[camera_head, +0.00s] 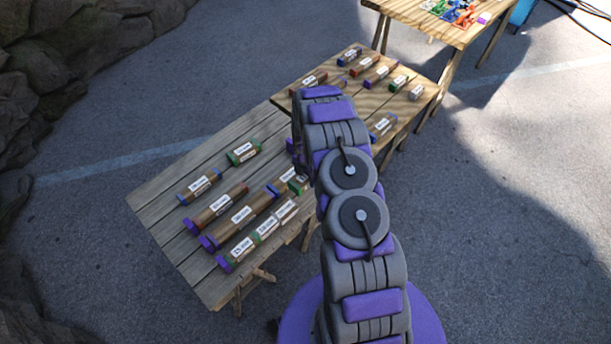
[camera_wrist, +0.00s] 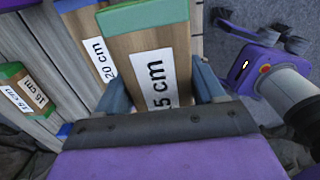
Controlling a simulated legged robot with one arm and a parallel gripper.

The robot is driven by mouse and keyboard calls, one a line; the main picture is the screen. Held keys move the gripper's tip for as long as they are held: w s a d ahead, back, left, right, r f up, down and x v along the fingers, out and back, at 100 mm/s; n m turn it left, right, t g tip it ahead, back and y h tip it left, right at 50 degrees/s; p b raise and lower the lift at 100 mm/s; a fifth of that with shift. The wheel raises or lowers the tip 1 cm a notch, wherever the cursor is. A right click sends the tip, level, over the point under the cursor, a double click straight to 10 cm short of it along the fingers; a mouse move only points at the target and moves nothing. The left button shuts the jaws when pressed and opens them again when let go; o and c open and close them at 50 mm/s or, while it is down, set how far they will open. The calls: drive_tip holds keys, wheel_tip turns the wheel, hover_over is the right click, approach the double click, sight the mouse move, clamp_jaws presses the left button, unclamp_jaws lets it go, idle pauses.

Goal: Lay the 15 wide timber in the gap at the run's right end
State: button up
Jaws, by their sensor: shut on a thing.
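My gripper (camera_wrist: 162,88) is shut on a wooden timber (camera_wrist: 130,60) with a green end. Its label is partly cut off and reads "5 cm", with the first digit hidden. In the head view my arm hides the gripper; a green-ended piece (camera_head: 299,184) shows beside the arm, and I cannot tell whether it is the held timber. The front run of labelled timbers (camera_head: 265,228) lies on the near table, from a purple end at the left to a piece beside the arm. The gap at its right end is not clearly visible.
Other timbers lie on the near plank table (camera_head: 160,203), including one labelled 20 cm (camera_wrist: 99,62) and one labelled 16 cm (camera_wrist: 22,92) in the wrist view. A second table (camera_head: 425,83) behind holds several more pieces. A third table (camera_head: 410,15) stands farther back.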

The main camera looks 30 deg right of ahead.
drive_tip(key=shift+d+f, duration=0.3)
drive_tip(key=shift+d, duration=0.4)
drive_tip(key=shift+d+f, duration=0.45)
drive_tip(key=shift+d, duration=0.05)
drive_tip(key=shift+f, duration=0.25)
drive_tip(key=shift+a+f+b, duration=0.55)
drive_tip(key=shift+a+f, duration=0.25)
drive_tip(key=shift+a, duration=0.05)
drive_tip(key=shift+f, duration=0.3)
drive_tip(key=shift+d+f+b, duration=0.3)
drive_tip(key=shift+d+f, duration=0.05)
drive_tip(key=shift+f, duration=0.45)
drive_tip(key=shift+d+f+b, duration=0.3)
drive_tip(key=shift+f, duration=0.5)
drive_tip(key=shift+a+f, duration=0.55)
drive_tip(key=shift+f, duration=0.3)
drive_tip(key=shift+d+f, duration=0.15)
drive_tip(key=shift+d, duration=0.25)
drive_tip(key=shift+b, duration=0.3)
